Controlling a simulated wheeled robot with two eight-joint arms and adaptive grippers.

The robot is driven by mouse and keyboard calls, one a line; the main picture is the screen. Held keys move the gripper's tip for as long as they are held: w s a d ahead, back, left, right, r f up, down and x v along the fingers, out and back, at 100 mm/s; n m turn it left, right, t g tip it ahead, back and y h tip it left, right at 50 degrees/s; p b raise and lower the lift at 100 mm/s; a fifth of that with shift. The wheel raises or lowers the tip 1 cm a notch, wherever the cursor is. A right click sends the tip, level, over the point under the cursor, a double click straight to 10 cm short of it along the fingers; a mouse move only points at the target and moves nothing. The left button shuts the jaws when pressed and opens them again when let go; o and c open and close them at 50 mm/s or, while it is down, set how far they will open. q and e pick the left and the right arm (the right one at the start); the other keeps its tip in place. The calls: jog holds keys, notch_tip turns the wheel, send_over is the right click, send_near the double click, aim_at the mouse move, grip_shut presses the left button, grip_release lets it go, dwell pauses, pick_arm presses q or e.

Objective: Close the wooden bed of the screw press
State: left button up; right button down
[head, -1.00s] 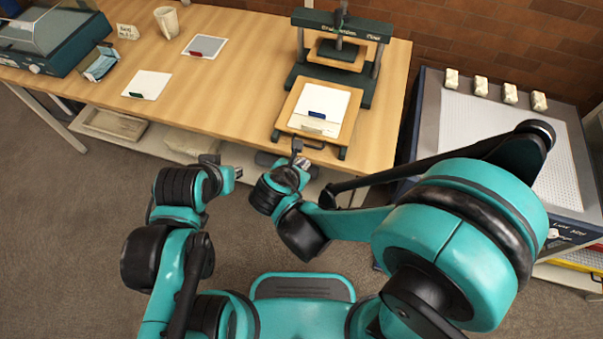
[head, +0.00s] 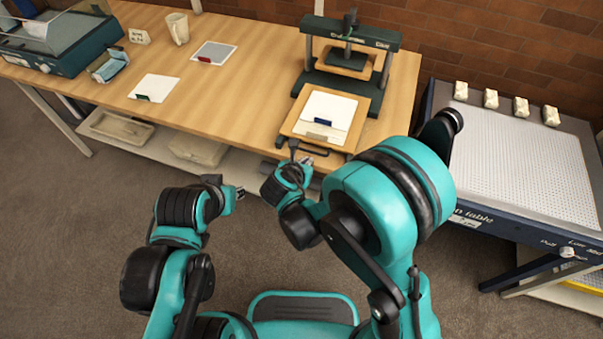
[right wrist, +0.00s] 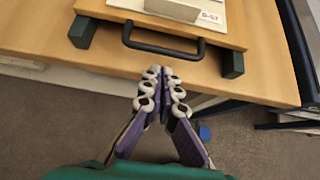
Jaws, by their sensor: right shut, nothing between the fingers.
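The screw press (head: 348,60) stands at the back right of the wooden table. Its wooden bed (head: 292,122) is slid out towards me, with a white sheet stack and a dark blue label on it. A black bar handle (right wrist: 165,47) is on the bed's front edge in the right wrist view. My right gripper (head: 306,161) is shut and empty, just in front of the handle; its fingertips (right wrist: 161,72) point at the handle's middle with a small gap. My left gripper (head: 240,193) hangs in front of the table, away from the press; its finger opening is too small to tell.
A perforated suction table (head: 520,160) with several small pale blocks stands to the right of the wooden table (head: 240,90). A mug (head: 177,28), sheets and a teal device (head: 70,45) are on the left. A lower shelf holds trays (head: 120,127).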

aim_at(326, 116)
jog(key=shift+w+d+r, duration=0.15)
jog(key=shift+w, duration=0.45)
jog(key=w+d, duration=0.2)
jog(key=w, duration=0.3)
jog(key=w+d, duration=0.1)
jog(key=w, duration=0.5)
jog(key=w+d, duration=0.2)
jog(key=w, duration=0.4)
jog(key=shift+w+d+b, duration=0.25)
jog(key=shift+d+b, duration=0.1)
